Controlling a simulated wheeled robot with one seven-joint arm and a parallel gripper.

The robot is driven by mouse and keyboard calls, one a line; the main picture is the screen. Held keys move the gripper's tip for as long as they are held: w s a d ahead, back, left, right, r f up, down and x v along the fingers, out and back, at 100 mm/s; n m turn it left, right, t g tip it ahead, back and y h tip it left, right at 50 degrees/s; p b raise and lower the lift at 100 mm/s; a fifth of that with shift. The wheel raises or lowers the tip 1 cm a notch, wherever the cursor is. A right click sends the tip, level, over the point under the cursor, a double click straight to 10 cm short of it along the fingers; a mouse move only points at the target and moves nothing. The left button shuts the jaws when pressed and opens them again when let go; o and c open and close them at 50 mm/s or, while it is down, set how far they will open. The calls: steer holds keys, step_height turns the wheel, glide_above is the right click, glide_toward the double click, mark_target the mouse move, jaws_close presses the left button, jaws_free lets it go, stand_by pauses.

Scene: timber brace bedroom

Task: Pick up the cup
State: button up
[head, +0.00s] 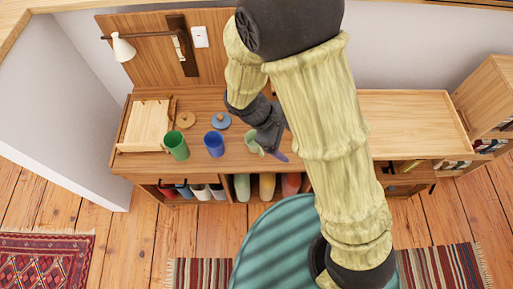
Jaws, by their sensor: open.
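A pale green cup (253,143) is on the wooden desk (205,104), right beside my gripper and partly hidden by it. My gripper (268,151) is open and low over the front of the desk, with a purple-tinted fingertip to the right of this cup. I cannot tell whether the fingers touch the cup or stand around it. A blue cup (214,144) stands upright to the left. A green cup (176,146) stands farther left.
A wooden rack (150,124) sits at the left. A wall lamp (123,48) hangs above. My arm hides the desk's middle. A bare wooden tray-like top (410,120) is at right.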

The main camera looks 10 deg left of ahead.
steer(key=s+a+f+n+t+b, duration=0.2)
steer(key=a+f+n+t, duration=0.3)
steer(key=a, duration=0.3)
steer(key=s+a+f+n+t+b, duration=0.3)
steer(key=a+f+n+t+b, duration=0.1)
steer(key=a+f+n, duration=0.3)
steer(key=shift+a+f+n+t, duration=0.25)
steer(key=shift+a+n+t, duration=0.55)
steer(key=shift+a, duration=0.35)
steer(key=shift+w, duration=0.15)
steer(key=x, duration=1.2)
steer(key=shift+f, duration=0.1)
steer(key=x, duration=0.5)
steer(key=shift+w, duration=0.2)
steer(key=shift+a, duration=0.1)
